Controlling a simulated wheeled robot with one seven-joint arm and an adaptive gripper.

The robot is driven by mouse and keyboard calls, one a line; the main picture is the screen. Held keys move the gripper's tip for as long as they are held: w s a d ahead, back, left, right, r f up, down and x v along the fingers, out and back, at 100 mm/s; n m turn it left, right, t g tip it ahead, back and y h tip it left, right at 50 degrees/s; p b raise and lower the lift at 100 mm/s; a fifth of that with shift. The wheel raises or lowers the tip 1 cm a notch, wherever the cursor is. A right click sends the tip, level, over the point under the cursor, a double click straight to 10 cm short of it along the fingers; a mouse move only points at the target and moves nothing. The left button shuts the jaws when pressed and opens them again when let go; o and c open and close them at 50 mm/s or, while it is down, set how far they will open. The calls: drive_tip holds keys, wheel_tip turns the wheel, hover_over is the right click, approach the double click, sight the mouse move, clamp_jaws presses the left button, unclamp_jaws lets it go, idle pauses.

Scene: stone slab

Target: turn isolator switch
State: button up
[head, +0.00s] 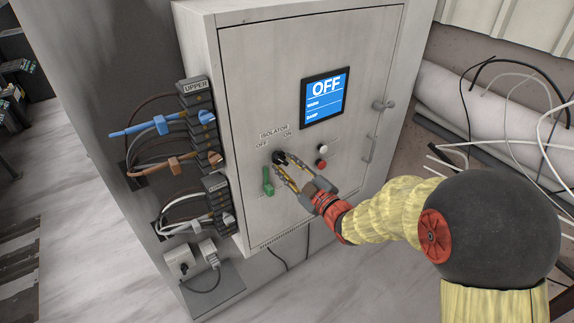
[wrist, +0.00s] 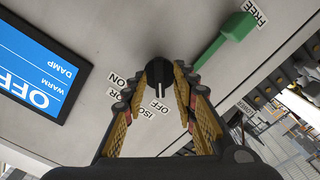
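The isolator switch is a black round knob (head: 280,158) on the grey cabinet door, under the printed words ISOLATOR, OFF and ON. In the wrist view the knob (wrist: 159,70) is at the upper middle, its pale mark pointing roughly at the OFF lettering. My gripper (head: 284,170) is open at the door, its yellow-and-grey fingers reaching to the knob. In the wrist view the gripper's fingertips (wrist: 158,80) stand on either side of the knob, with a narrow gap showing on the left; contact on the right cannot be told.
A green lever (head: 268,184) sits below left of the knob, by a FREE label in the wrist view. The blue screen (head: 325,97) reads OFF. Cable terminals (head: 200,125) line the cabinet's left side.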

drive_tip(key=shift+w, duration=0.15)
drive_tip(key=shift+c, duration=0.9)
clamp_jaws()
